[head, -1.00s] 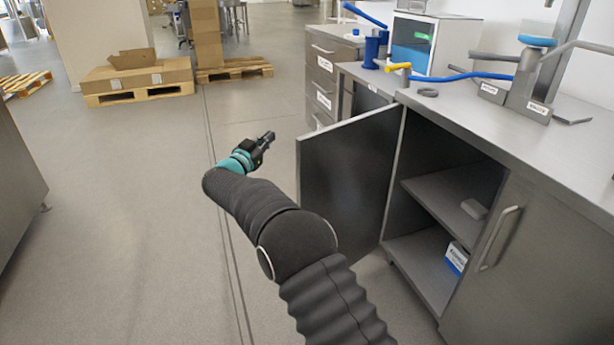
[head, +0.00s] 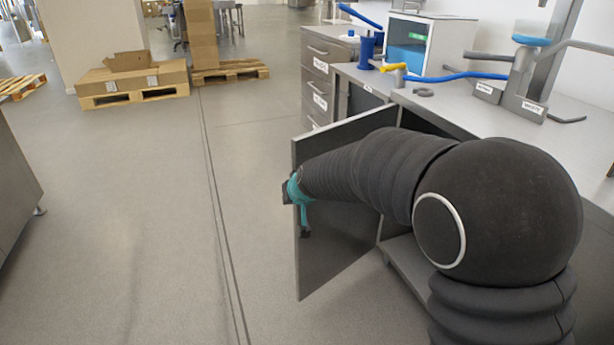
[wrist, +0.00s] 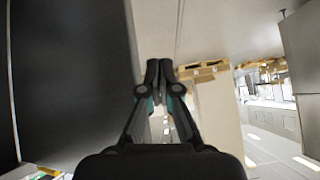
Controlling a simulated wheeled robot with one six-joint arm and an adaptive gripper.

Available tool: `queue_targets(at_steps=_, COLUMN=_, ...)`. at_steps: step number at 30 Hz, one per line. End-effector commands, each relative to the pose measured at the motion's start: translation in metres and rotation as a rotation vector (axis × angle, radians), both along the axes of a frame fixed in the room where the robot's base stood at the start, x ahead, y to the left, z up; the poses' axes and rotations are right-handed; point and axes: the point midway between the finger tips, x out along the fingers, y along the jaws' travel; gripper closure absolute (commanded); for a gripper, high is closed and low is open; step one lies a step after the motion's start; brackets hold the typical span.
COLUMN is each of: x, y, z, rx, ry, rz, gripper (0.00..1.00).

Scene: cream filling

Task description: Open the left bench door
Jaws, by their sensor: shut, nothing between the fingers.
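The left bench door (head: 335,250) stands swung out from the steel bench (head: 540,145), showing its dark inner face. My gripper (head: 304,232) is in front of that inner face, near the door's free edge, pointing down in the head view. In the wrist view my gripper (wrist: 164,66) has its fingertips together with nothing between them. A large dark panel, apparently the door (wrist: 75,85), fills the left of the wrist view, beside the fingers. I cannot tell whether the gripper touches it. My arm hides most of the cabinet opening and the right door.
Blue and yellow handled fittings (head: 395,68) and a small cabinet with a blue front (head: 408,45) stand on the bench top. A drawer unit (head: 320,75) is behind the door. Pallets with boxes (head: 130,85) are far left. The floor left of the door is clear.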

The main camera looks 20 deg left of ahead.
Motion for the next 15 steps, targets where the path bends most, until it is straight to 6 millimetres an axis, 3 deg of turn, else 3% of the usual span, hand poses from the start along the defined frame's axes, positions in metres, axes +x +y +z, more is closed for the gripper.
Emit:
queue_targets(at_steps=3, x=-0.008, y=-0.03, z=-0.009, rx=-0.066, ry=0.002, rz=0.017, gripper=1.0)
queue_targets(at_steps=7, x=-0.003, y=-0.057, z=-0.015, rx=-0.137, ry=-0.061, rz=0.047, gripper=1.0)
queue_targets(at_steps=15, x=0.034, y=-0.102, z=-0.006, rx=-0.295, ry=-0.371, rz=0.163, gripper=1.0)
